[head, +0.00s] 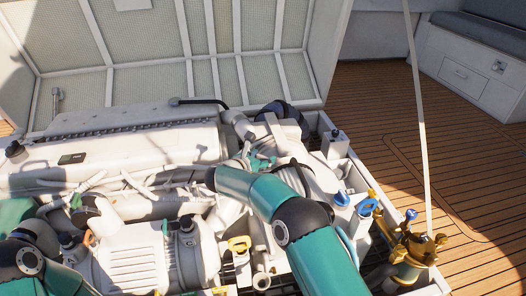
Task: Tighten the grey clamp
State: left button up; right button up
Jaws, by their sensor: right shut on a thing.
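My right arm reaches in from the bottom right across the engine. Its gripper (192,175) points left, low over the pipes beside the long white engine cover (130,145). It is shut on a small grey part among the pipes, which seems to be the grey clamp. The arm and fingers hide most of that part, and its screw or handle cannot be made out. My left arm shows only as teal and black links at the lower left. Its gripper cannot be picked out.
The raised hatch lid (145,60) stands behind the engine. At right are blue-handled valves (367,207) and a brass fitting (415,247) with a pale upright strut (419,120). A yellow handle (239,244) is below my right arm. The wooden deck (385,100) at right is clear.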

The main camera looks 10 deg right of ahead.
jog(key=shift+a+m+g+h+p, duration=0.1)
jog(key=shift+m+g+h+p, duration=0.4)
jog(key=shift+m+g+p, duration=0.15)
jog(key=shift+m+g+h, duration=0.4)
jog(key=shift+m+g, duration=0.05)
jog(key=shift+w, duration=0.1)
jog(key=o, duration=1.2)
jog(key=shift+c, duration=0.2)
jog(key=v, duration=1.2)
jog(key=shift+f, duration=0.1)
